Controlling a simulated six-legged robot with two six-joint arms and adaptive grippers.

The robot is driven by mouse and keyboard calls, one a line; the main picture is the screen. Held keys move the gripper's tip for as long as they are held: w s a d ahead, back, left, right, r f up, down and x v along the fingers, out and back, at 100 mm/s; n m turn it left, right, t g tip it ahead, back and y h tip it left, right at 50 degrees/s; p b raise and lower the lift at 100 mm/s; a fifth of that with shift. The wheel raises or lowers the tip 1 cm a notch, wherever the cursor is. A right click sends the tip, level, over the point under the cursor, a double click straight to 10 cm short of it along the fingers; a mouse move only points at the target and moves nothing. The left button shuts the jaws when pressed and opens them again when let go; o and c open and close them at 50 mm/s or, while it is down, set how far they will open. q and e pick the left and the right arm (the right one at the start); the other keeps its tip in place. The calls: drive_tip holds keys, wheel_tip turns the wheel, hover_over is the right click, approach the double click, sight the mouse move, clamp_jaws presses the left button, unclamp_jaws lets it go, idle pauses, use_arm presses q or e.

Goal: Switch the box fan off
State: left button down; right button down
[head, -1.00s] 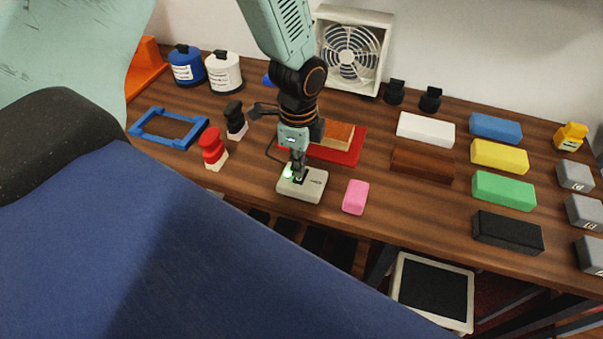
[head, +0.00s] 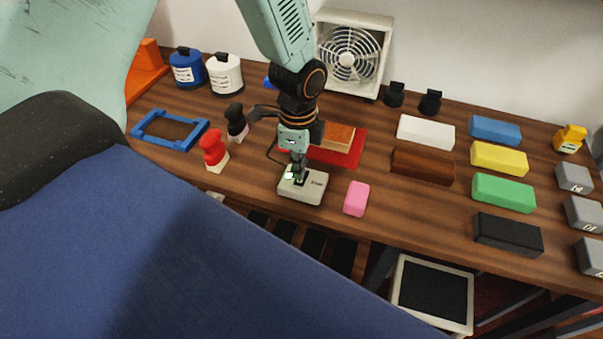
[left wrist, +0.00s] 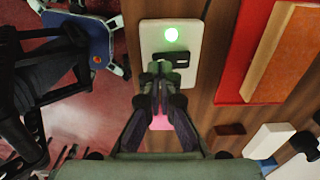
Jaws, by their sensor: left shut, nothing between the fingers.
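The box fan (head: 352,52) is a white square unit with a round grille, standing at the back of the counter against the wall. A pale switch box (head: 302,187) lies near the front edge, and in the left wrist view it (left wrist: 187,40) shows a lit green lamp (left wrist: 171,34) and a dark rocker (left wrist: 170,60). My left gripper (head: 298,176) points down onto the switch box, its fingers shut and empty. In the left wrist view its fingertips (left wrist: 160,68) are at the rocker's near edge; I cannot tell whether they touch it.
A pink block (head: 356,198) lies just right of the switch box. A red pad with an orange-brown block (head: 339,136) lies behind it. Red (head: 214,151) and black (head: 236,123) stamps stand left. Several coloured blocks fill the right side.

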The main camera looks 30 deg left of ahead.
sight(300, 181)
use_arm(q)
drive_tip(key=shift+w+d+f, duration=0.1)
drive_tip(key=shift+f, duration=0.1)
idle(0.4)
drive_tip(key=shift+f, duration=0.25)
drive_tip(key=shift+f+b, duration=0.5)
drive_tip(key=shift+f, duration=0.1)
idle(0.5)
wheel_tip(300, 181, up, 7)
drive_tip(key=p, duration=0.7)
drive_tip(key=shift+r, duration=0.1)
drive_tip(key=shift+f, duration=0.2)
idle(0.4)
